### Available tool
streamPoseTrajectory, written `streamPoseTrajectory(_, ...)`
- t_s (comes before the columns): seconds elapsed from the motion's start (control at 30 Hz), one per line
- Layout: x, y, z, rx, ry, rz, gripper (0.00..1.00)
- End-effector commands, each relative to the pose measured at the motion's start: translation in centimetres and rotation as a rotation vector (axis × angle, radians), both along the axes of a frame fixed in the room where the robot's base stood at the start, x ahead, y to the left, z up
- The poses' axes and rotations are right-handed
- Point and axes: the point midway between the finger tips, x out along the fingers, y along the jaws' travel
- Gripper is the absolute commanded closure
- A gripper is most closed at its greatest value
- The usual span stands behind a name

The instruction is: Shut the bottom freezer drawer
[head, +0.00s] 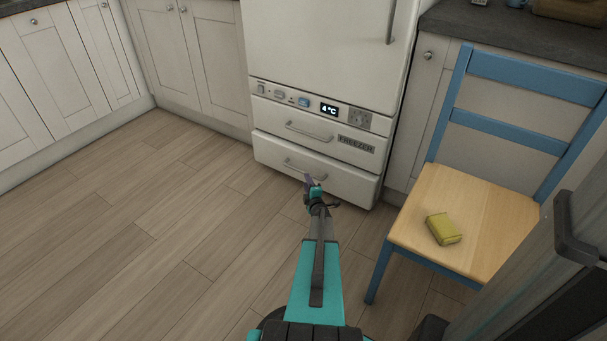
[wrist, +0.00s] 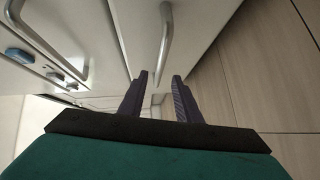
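The bottom freezer drawer (head: 345,181) is the lowest white front of the fridge-freezer, with a grey bar handle (head: 297,166). Its front stands a little forward of the drawer above, so it looks partly open. My gripper (head: 311,181) is in front of this drawer, near its handle, and hides part of the front. A metal bar handle (wrist: 166,40) shows just beyond the fingertips. I cannot tell whether the fingers touch the drawer.
The upper freezer drawer (head: 272,116) with its own handle sits above, under a control panel (head: 330,109) reading 4°C. A blue chair (head: 408,222) with a wooden seat and a yellow-green block (head: 443,229) stands at right. White cabinets (head: 180,50) line the left. The wooden floor (head: 150,215) at left is clear.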

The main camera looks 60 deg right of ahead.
Motion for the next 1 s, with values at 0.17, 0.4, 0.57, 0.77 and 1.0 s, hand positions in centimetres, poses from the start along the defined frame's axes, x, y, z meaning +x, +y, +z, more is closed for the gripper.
streamPoseTrajectory(0.17,1.6,-1.6,-0.6,0.0,0.0,0.0,0.69)
streamPoseTrajectory(0.4,3.5,-3.5,-0.9,0.001,-0.001,0.001,0.69)
streamPoseTrajectory(0.57,4.8,-4.7,-1.1,0.001,-0.001,0.001,0.69)
streamPoseTrajectory(0.77,5.9,-5.8,-1.3,0.001,-0.001,0.0,0.69)
streamPoseTrajectory(1.0,6.3,-6.2,-1.3,0.001,0.0,0.0,0.69)
